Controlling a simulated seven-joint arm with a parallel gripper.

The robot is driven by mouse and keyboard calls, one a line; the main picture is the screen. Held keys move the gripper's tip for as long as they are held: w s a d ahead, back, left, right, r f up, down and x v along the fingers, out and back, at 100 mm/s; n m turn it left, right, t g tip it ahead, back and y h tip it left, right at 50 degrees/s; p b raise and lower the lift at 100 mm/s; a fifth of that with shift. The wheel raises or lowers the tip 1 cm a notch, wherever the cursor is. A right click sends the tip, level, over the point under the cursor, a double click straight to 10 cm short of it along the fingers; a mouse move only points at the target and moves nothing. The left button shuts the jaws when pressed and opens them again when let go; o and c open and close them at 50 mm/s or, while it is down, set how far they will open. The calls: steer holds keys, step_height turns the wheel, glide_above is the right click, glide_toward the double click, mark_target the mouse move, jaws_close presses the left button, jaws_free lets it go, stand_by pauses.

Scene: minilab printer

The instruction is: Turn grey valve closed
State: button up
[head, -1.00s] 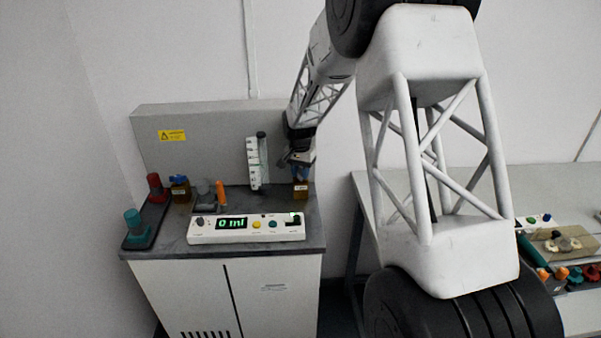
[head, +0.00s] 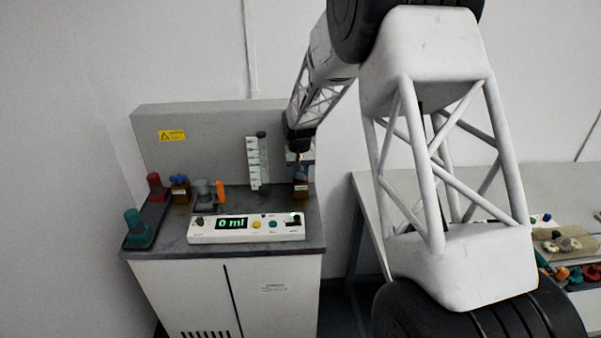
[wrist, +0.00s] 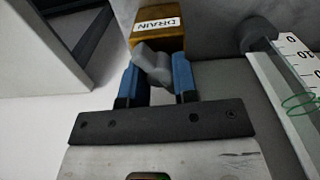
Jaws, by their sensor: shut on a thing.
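The grey valve (wrist: 153,65) is in the wrist view, a grey handle in front of a brass-coloured block labelled DRAIN (wrist: 158,27). My gripper (wrist: 157,78) has its two blue fingers on either side of the grey handle and is shut on it. The handle sits at a slant between the fingers. In the head view the brass block (head: 300,189) stands at the right end of the bench top, and my gripper (head: 300,160) is just above it. The handle itself is too small to tell in the head view.
A clear graduated cylinder (head: 262,162) with a white scale stands left of my gripper. A white control panel (head: 245,229) reading 0 ml lies in front. Teal (head: 134,222), red (head: 155,183) and blue-topped (head: 180,188) valves stand at the left. A grey backboard (head: 205,150) rises behind.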

steer(key=n, duration=1.2)
stand_by(0.4)
steer(key=o, duration=0.9)
steer(key=shift+r, duration=0.1)
steer(key=shift+s+r, duration=0.15)
steer(key=shift+r, duration=3.65)
